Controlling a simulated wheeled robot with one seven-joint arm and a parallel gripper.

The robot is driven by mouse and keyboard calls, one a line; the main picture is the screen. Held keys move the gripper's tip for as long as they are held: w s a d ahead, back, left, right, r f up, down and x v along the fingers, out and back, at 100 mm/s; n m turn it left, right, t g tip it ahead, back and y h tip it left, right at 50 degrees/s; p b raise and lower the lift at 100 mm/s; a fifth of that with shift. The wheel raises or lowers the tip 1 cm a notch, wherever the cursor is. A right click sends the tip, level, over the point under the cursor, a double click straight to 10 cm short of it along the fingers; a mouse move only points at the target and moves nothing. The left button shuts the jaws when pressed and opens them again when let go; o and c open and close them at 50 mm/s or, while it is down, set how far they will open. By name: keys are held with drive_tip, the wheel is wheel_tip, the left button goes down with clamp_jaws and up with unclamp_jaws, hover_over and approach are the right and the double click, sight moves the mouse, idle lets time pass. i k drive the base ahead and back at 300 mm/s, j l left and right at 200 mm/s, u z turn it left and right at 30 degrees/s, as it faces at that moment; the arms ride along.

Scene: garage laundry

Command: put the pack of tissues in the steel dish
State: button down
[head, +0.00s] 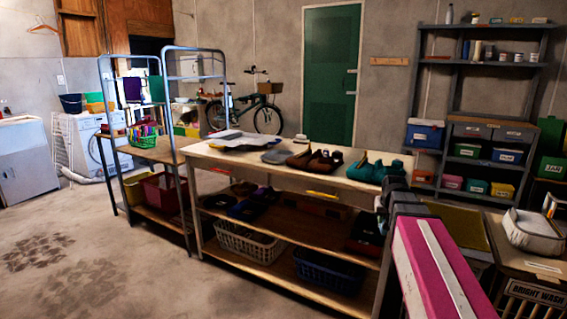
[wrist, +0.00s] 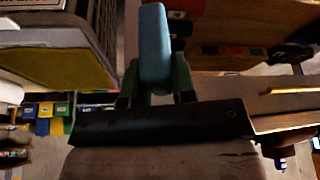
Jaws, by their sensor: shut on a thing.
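My gripper shows in the wrist view (wrist: 155,95), with its dark green fingers shut on a narrow light blue thing, likely the pack of tissues (wrist: 154,45). In the head view my gripper is at the far end of my arm, beside the right end of the workbench, and I cannot make out the pack there. I cannot single out the steel dish for certain. A pale, shallow, tray-like thing (head: 240,140) lies on the left part of the bench top, and a flat grey thing (head: 277,156) lies right of it.
The workbench (head: 225,157) carries brown shoes (head: 315,160) and teal shoes (head: 372,171) on top, with baskets (head: 250,242) below. A grey rounded container (head: 535,232) stands on the right. A metal shelf (head: 480,150) is behind. Floor (head: 110,245) is clear at left.

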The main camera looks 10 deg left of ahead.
sight(278, 158)
drive_tip(key=i+j, duration=0.1)
drive_tip(key=j, duration=0.3)
drive_tip(key=i+j, duration=0.1)
drive_tip(key=j, duration=0.3)
drive_tip(key=i+j, duration=0.1)
drive_tip(key=j, duration=0.3)
drive_tip(key=i+j, duration=0.1)
drive_tip(key=j, duration=0.3)
drive_tip(key=i+j, duration=0.1)
drive_tip(key=j, duration=0.3)
